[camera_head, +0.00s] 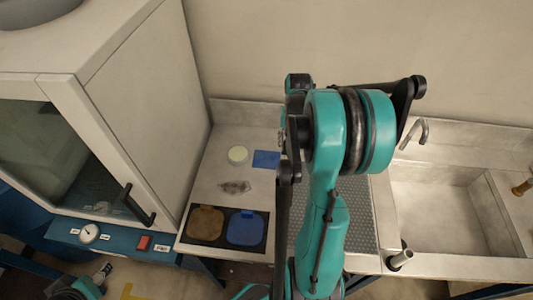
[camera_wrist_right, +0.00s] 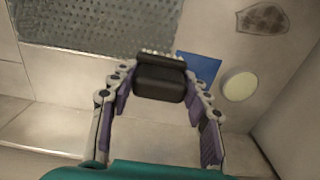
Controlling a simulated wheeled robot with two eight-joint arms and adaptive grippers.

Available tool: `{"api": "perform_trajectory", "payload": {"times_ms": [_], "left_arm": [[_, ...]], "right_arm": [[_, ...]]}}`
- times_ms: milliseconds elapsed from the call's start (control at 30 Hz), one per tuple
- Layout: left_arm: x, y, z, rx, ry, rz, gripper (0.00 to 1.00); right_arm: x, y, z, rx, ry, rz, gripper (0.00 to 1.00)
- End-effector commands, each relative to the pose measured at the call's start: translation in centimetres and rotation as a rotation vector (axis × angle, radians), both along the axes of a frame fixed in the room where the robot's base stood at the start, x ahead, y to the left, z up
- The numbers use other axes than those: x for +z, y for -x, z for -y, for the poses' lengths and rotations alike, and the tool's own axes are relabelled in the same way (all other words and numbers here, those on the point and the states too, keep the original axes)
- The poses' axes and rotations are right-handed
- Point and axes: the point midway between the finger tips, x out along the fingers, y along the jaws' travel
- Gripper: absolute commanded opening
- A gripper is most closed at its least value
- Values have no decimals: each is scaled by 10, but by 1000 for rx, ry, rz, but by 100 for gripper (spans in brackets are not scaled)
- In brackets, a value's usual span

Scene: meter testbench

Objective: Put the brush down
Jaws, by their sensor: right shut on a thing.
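My right gripper (camera_wrist_right: 158,92) is shut on the brush (camera_wrist_right: 160,82), seen in the right wrist view. The brush has a dark rounded body and a row of pale bristles along its far edge. It covers part of the blue square (camera_wrist_right: 200,67) on the metal counter; I cannot tell how far above the counter it is. In the head view my teal right arm rises in the middle and hides the brush and most of the gripper.
On the counter are a pale round disc (camera_head: 238,154), a dark smudge (camera_head: 235,187), and a black panel with brown (camera_head: 205,223) and blue (camera_head: 246,228) pads. A perforated mat (camera_head: 367,215) lies right of them, before the sink (camera_head: 450,212). A cabinet (camera_head: 150,90) stands left.

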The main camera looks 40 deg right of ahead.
Motion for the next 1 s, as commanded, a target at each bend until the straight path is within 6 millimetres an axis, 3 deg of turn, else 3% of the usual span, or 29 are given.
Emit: {"api": "perform_trajectory", "payload": {"times_ms": [200,400,633,867,1000], "left_arm": [[-13,0,0,0,0,0,60],[-18,0,0,0,0,0,60],[-21,0,0,0,0,0,60],[-30,0,0,0,0,0,60],[-29,0,0,0,0,0,60]], "right_arm": [[-35,-53,-14,9,0,0,20],[-56,-88,-24,7,0,0,20],[-67,-98,-26,4,0,0,20],[-100,-98,-26,4,0,0,20],[-101,-98,-26,4,0,0,20]]}}
